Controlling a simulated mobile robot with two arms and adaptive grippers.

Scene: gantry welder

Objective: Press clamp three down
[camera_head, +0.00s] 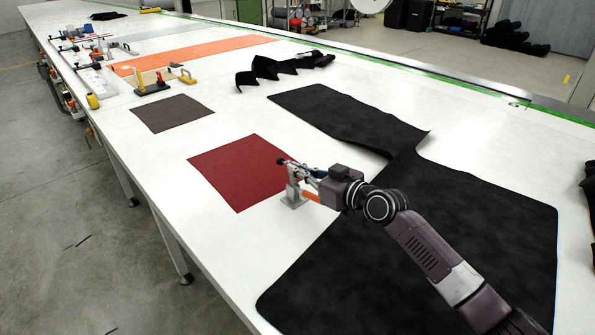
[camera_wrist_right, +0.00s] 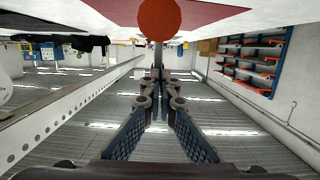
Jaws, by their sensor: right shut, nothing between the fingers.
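A metal toggle clamp (camera_head: 292,188) stands on the white table beside the red cloth square. Its orange handle (camera_head: 311,196) points right, low beneath my right gripper. My right gripper (camera_head: 308,172) is just above the handle, at the clamp's upper part; whether they touch I cannot tell. In the right wrist view, which looks upside down, the gripper fingers (camera_wrist_right: 158,76) meet and are empty. The round orange-red handle end (camera_wrist_right: 159,18) shows at the top of that view. No number shows on the clamp. My left gripper is not in view.
The white table (camera_head: 225,240) carries the red cloth (camera_head: 238,170), a grey-brown cloth (camera_head: 172,113) and a large black fabric (camera_head: 440,235) under my right arm. Another clamp (camera_head: 152,85) and several tools are farther back along the left edge. Dark folded pieces (camera_head: 280,68) lie behind.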

